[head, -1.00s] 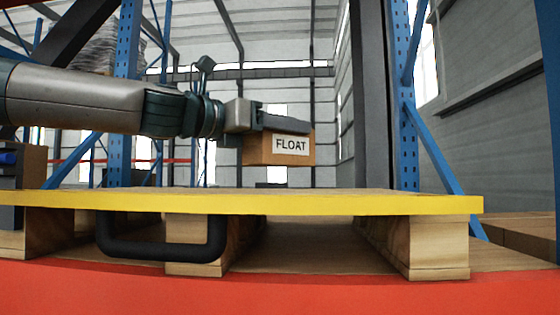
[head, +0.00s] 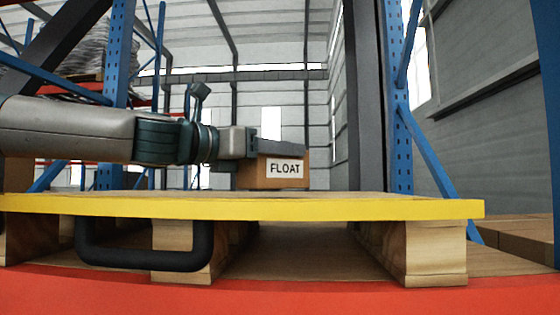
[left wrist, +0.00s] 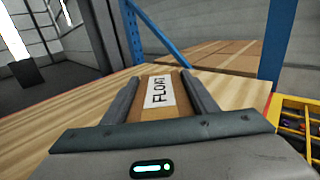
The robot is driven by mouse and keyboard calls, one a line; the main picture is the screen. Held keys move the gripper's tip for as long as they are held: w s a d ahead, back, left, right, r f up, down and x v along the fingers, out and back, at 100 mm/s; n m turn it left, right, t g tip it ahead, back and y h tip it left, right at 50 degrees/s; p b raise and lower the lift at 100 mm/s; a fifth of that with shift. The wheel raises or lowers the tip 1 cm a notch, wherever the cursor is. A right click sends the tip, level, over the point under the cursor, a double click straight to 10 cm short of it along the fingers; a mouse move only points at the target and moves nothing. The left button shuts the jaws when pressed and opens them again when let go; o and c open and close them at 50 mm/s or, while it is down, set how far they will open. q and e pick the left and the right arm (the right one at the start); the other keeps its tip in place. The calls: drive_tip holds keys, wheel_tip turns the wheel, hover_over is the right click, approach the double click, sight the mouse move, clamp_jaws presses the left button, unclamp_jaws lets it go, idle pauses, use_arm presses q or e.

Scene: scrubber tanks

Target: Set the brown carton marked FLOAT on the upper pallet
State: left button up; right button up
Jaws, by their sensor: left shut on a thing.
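The brown carton (head: 248,177) with a white FLOAT label is held by my left gripper (head: 282,150). In the left wrist view, the carton (left wrist: 150,111) lies between the two dark fingers of the left gripper (left wrist: 162,82), label facing the camera. The upper pallet (head: 320,207) is a wooden deck with a yellow front edge; its bare planks also show in the left wrist view (left wrist: 65,128). The carton is level and over the deck, its underside very near the planks. I cannot tell whether it touches. My right gripper is not in view.
A black handle (head: 145,262) hangs below the yellow edge. Blue rack uprights (head: 398,120) stand behind the deck. A red beam (head: 300,300) runs along the front. A yellow divided tray (left wrist: 300,128) is at the right in the left wrist view. The deck right of the carton is clear.

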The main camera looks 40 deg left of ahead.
use_arm(q)
drive_tip(key=shift+w+a+f, duration=0.1)
drive_tip(key=shift+f, duration=0.7)
drive_tip(key=shift+d, duration=0.25)
drive_tip(key=shift+a+f, duration=0.1)
drive_tip(key=shift+f, duration=0.05)
drive_tip(key=o, duration=1.3)
drive_tip(key=shift+f, duration=0.1)
drive_tip(key=shift+c, duration=0.2)
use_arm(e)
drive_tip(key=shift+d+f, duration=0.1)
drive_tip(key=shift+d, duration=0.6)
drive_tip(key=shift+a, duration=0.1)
